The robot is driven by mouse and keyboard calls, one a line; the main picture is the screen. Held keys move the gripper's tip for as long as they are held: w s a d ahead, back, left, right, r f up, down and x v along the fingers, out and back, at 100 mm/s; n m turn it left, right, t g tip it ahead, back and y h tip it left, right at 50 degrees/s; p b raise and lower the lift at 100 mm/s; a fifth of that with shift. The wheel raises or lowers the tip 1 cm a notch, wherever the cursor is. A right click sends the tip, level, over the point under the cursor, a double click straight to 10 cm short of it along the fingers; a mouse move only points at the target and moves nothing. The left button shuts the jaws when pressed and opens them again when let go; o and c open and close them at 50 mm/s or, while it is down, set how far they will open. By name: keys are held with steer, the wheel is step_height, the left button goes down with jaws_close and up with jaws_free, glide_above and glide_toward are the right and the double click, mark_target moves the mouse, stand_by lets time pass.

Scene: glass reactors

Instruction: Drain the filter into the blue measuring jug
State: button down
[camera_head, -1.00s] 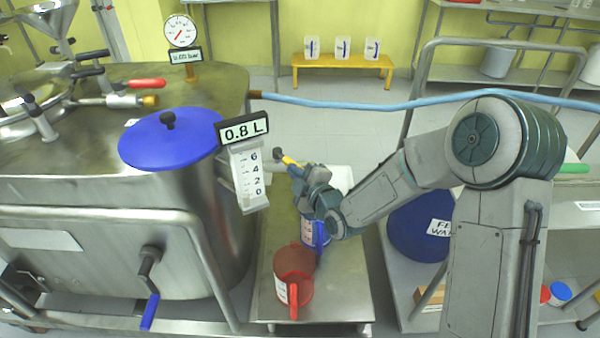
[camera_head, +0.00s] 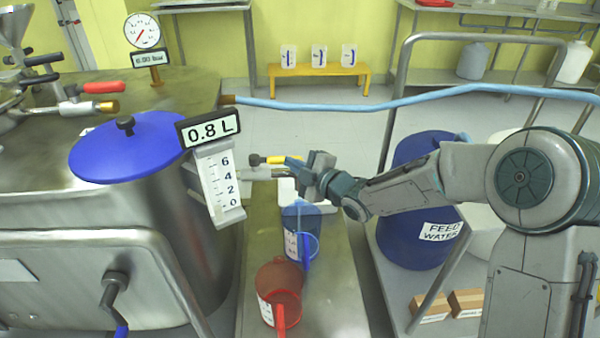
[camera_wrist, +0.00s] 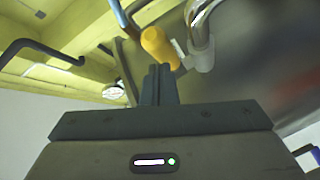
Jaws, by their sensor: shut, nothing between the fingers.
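The blue measuring jug (camera_head: 297,222) stands upright on the steel bench, below a side outlet of the steel filter vessel (camera_head: 190,265). A valve with a yellow handle (camera_head: 277,160) sits on that outlet above the jug; the yellow handle also shows in the wrist view (camera_wrist: 158,45). My gripper (camera_head: 292,163) is shut and empty, with its fingertips at the right end of the yellow handle. In the wrist view the shut fingers (camera_wrist: 158,80) point at the handle; I cannot tell whether they touch it.
A red jug (camera_head: 280,290) stands on the bench in front of the blue jug. A blue feed water drum (camera_head: 415,215) is to the right, beyond a metal rail. A blue hose (camera_head: 400,103) crosses behind. The pressure gauge (camera_head: 142,31) stands at the upper left.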

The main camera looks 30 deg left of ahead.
steer(key=shift+w+r, duration=0.1)
steer(key=shift+w, duration=0.7)
